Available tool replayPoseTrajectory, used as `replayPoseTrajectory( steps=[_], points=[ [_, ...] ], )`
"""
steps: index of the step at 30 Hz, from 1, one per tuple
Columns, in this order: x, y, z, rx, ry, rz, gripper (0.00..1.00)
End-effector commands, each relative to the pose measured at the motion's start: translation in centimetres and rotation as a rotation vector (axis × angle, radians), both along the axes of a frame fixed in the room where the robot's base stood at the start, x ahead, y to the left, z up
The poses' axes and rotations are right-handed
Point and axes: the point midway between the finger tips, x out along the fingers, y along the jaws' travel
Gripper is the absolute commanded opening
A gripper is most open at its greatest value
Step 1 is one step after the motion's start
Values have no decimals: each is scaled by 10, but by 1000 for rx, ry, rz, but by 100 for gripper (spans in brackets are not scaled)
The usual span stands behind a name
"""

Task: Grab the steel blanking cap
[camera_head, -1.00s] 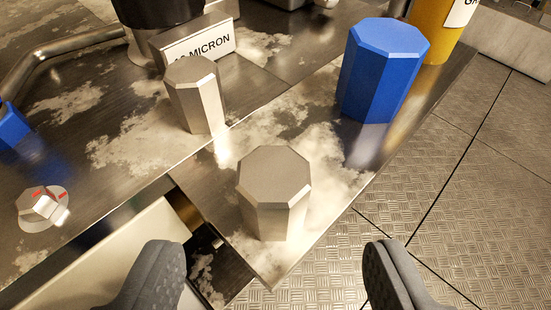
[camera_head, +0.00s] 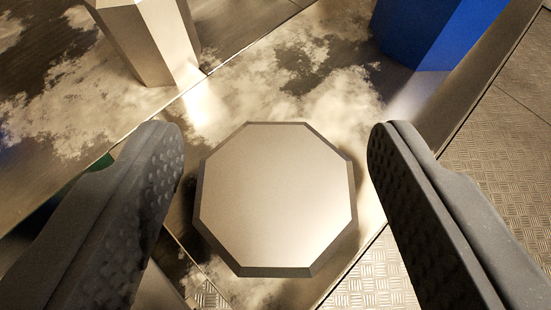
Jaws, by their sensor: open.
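A steel octagonal cap (camera_head: 275,200) stands on the metal bench top, seen from almost straight above with its flat top large in the middle of the view. My gripper (camera_head: 275,145) is open, with one dark ridged finger on each side of this cap. A gap shows between each finger and the cap, so the fingers appear not to touch it. A second steel octagonal piece (camera_head: 150,40) stands upright at the upper left, outside my fingers. No marking shows on either steel piece to tell which is the blanking cap.
A blue octagonal block (camera_head: 440,30) stands at the upper right, beyond my right finger. The metal bench top (camera_head: 270,75) has cloudy pale patches and is clear between the pieces. Its edge runs diagonally on the right, with tread-plate floor (camera_head: 490,130) below.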

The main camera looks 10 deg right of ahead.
Motion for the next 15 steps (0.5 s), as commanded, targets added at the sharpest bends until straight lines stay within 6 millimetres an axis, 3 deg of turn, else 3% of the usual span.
replayPoseTrajectory(
  steps=[2, 7, 15],
  points=[
    [0, 0, 0, 0, 0, 0, 56],
    [0, 0, 0, 0, 0, 0, 9],
    [0, 0, 0, 0, 0, 0, 7]
  ],
)
